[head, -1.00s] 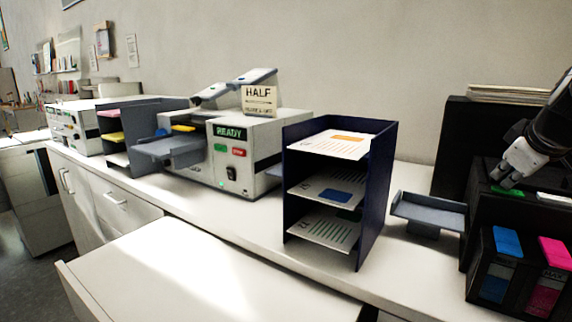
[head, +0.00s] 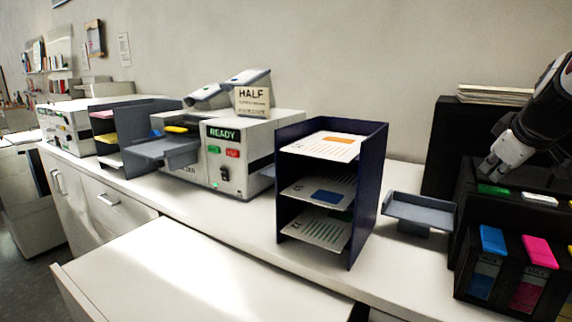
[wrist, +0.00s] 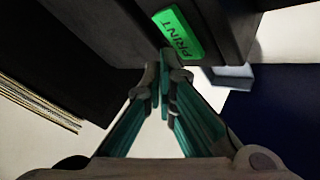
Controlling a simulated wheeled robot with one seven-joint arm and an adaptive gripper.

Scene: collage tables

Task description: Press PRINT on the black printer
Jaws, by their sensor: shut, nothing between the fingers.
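The black printer (head: 466,208) stands at the right of the head view, with blue and pink cartridges in its front. Its green PRINT button (head: 493,190) lies on the top ledge. In the wrist view the green PRINT label (wrist: 179,34) reads clearly, just above the fingertips. My gripper (head: 489,170) is shut and empty, pointing down just above the green button. In the wrist view its fingertips (wrist: 164,60) are together beside the near end of the label. I cannot tell whether they touch the button.
A white button (head: 540,198) sits right of the green one. A grey output tray (head: 420,211) juts out left of the printer. A dark blue paper rack (head: 368,200) stands further left, then a white READY machine (head: 290,125). Paper (head: 495,94) is stacked behind.

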